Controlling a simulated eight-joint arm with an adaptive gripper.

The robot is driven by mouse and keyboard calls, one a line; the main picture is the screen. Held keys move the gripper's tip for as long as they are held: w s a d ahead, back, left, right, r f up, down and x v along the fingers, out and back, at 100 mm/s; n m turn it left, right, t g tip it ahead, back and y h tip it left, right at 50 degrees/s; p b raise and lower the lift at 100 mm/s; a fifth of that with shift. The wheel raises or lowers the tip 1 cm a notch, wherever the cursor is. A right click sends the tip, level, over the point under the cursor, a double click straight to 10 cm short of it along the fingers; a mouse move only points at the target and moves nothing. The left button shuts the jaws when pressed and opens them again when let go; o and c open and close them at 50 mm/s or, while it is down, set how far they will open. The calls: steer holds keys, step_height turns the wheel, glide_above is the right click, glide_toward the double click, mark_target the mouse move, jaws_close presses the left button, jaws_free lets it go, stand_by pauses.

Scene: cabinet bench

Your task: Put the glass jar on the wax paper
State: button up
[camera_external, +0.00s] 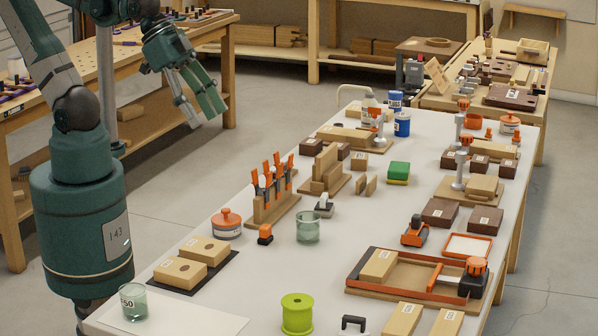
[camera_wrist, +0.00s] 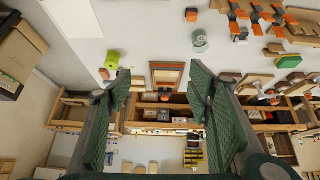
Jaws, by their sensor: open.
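A clear greenish glass jar (camera_external: 308,228) stands upright on the bench near its middle; it also shows in the wrist view (camera_wrist: 200,42). A second glass jar (camera_external: 133,303), with a label, stands at the front left corner, at or on the left part of a pale sheet, likely the wax paper (camera_external: 200,322); I cannot tell exactly how they meet. The sheet seems to show as a white patch in the wrist view (camera_wrist: 72,18). My gripper (camera_external: 206,112) is open and empty, raised beyond the bench's left edge, well away from both jars.
A green spool (camera_external: 297,313) stands near the front edge. Wooden blocks on a dark mat (camera_external: 190,280), an orange-lidded pot (camera_external: 227,224) and an upright clamp rack (camera_external: 272,205) surround the middle jar. A framed clamp jig (camera_external: 415,280) lies to the right. Some bare bench lies between.

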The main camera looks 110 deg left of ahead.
steer(key=shift+s+a+r, duration=0.15)
steer(key=shift+s+a, duration=0.05)
steer(key=shift+a, duration=0.2)
steer(key=shift+s+a+r, duration=0.1)
steer(key=shift+s+a, duration=0.1)
steer(key=shift+a, duration=0.2)
